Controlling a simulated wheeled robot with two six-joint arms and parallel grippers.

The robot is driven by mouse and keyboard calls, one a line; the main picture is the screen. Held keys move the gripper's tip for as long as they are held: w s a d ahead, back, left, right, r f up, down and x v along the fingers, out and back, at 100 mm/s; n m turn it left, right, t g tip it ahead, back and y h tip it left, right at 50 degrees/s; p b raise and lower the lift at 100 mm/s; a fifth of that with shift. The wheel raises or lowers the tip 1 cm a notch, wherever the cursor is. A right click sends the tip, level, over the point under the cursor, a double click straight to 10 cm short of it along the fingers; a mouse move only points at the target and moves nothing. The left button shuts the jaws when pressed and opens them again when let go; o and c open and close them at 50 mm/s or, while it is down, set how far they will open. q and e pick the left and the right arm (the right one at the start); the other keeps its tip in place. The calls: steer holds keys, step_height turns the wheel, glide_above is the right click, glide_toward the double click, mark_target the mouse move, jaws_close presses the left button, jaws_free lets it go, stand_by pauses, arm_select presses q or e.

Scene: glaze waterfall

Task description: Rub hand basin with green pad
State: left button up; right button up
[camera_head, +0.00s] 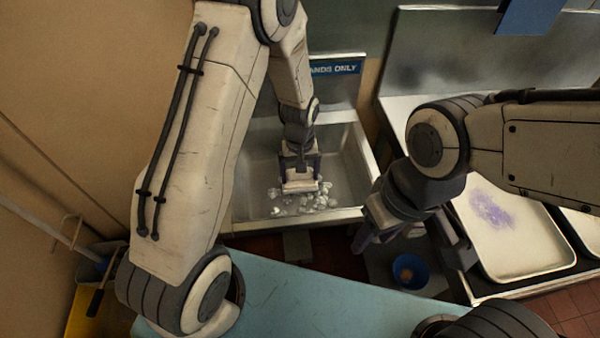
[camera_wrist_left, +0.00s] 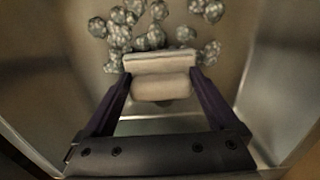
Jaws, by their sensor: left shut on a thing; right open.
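The hand basin (camera_head: 352,165) is a metal sink below a blue sign at the back centre; it also shows in the left wrist view (camera_wrist_left: 285,75). My left gripper (camera_head: 301,172) reaches down into it and is shut on a pad (camera_head: 300,186). The pad looks pale cream rather than green in the left wrist view (camera_wrist_left: 160,86), held between the two dark fingers. Several grey-white bubbly clumps (camera_head: 310,203) lie around and beyond the pad on the basin floor. Whether the pad touches the floor is unclear. My right gripper (camera_head: 384,232) is open and empty, right of the basin.
A tray (camera_head: 540,262) with a purple smear (camera_head: 490,208) lies on the counter at right. A blue bowl (camera_head: 409,271) sits below my right gripper. A pale blue surface (camera_head: 300,300) fills the front. The basin's side walls rise close around my left gripper.

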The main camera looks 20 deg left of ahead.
arm_select(q)
steer(key=shift+f+b, duration=0.5)
steer(key=shift+f, duration=0.3)
steer(key=shift+w+a+r+p, duration=0.15)
steer(key=shift+w+a, duration=0.2)
steer(key=shift+w, duration=0.4)
steer(key=shift+w+a+f+p, duration=0.15)
steer(key=shift+w+a, duration=0.15)
steer(key=shift+w, duration=0.45)
steer(key=shift+w+a+r, duration=0.1)
steer(key=shift+w+r, duration=0.15)
steer(key=shift+w, duration=0.05)
steer(key=shift+f, duration=0.1)
steer(key=shift+s, duration=0.1)
